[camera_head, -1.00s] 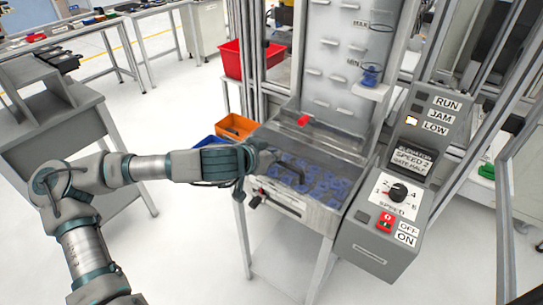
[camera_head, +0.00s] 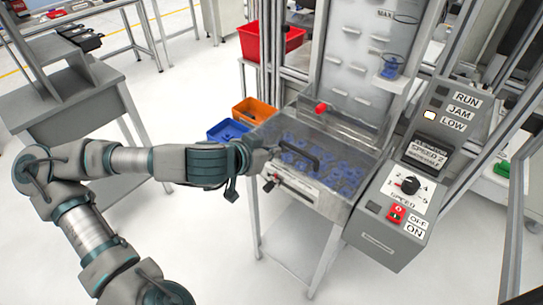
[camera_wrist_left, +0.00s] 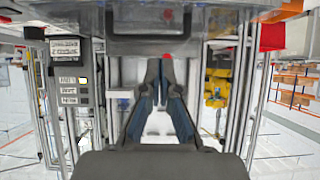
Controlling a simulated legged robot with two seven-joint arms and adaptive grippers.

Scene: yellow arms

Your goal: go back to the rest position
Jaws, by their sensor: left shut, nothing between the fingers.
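My left arm comes in from the left in the head view. My left gripper (camera_head: 268,156) is at the front left of the feeder machine's clear-covered tray (camera_head: 325,205), beside its dark handle (camera_head: 300,151). I cannot tell whether it touches the machine. In the left wrist view the fingers (camera_wrist_left: 160,122) are shut with nothing between them, pointing toward the machine. Blue parts (camera_head: 340,178) lie under the clear cover. My right gripper does not show in any view.
A control panel (camera_head: 398,215) with a speed knob and a red switch stands right of the tray. A grey table (camera_head: 85,115) is at left. Open floor lies between.

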